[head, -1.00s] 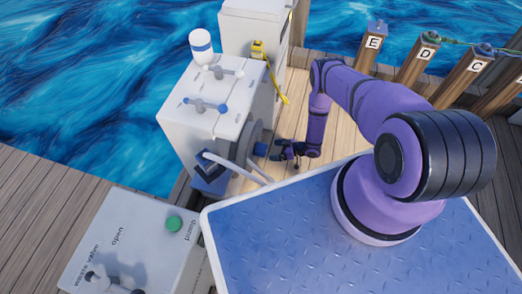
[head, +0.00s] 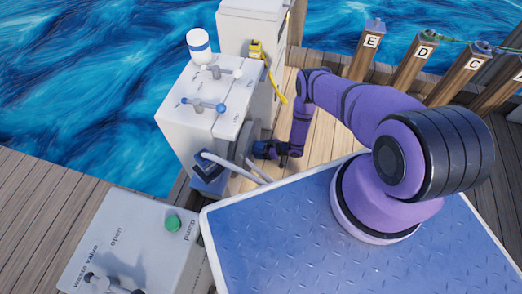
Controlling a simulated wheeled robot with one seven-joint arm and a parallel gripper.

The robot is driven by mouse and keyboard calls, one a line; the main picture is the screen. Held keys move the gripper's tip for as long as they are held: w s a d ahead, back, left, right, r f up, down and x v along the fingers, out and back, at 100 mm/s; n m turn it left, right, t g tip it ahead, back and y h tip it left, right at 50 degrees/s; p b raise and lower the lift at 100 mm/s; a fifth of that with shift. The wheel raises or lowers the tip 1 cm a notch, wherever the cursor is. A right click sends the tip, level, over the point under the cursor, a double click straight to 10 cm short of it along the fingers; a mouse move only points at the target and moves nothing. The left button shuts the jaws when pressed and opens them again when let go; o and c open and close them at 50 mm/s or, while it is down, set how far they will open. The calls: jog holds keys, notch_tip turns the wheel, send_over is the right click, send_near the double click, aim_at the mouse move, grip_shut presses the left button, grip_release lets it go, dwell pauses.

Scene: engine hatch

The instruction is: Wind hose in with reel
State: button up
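The hose reel (head: 244,148) is a grey disc on the right side of a white cabinet (head: 188,150). A white hose (head: 222,162) runs from a dark blue block (head: 208,178) on the cabinet toward the reel and down behind the blue deck plate. My gripper (head: 262,150) is at the reel's right side, at the spot where a blue knob showed before. The knob is now hidden by the gripper. The gripper is small and dark here, and I cannot see whether its fingers are open or shut on the knob.
My arm stands on a blue checkered plate (head: 300,240). A white box with a green pump button (head: 172,223) and a waste valve handle (head: 105,283) is at front left. A white and blue bottle (head: 200,46) and valve handles (head: 198,105) top the cabinet. Posts E, D, C (head: 368,48) stand behind.

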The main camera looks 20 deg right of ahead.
jog(key=shift+c, duration=1.4)
jog(key=shift+n+t+h, duration=0.8)
jog(key=shift+n+t, duration=0.4)
jog(key=shift+n, duration=0.9)
jog(key=o, duration=0.9)
jog(key=shift+d, duration=0.1)
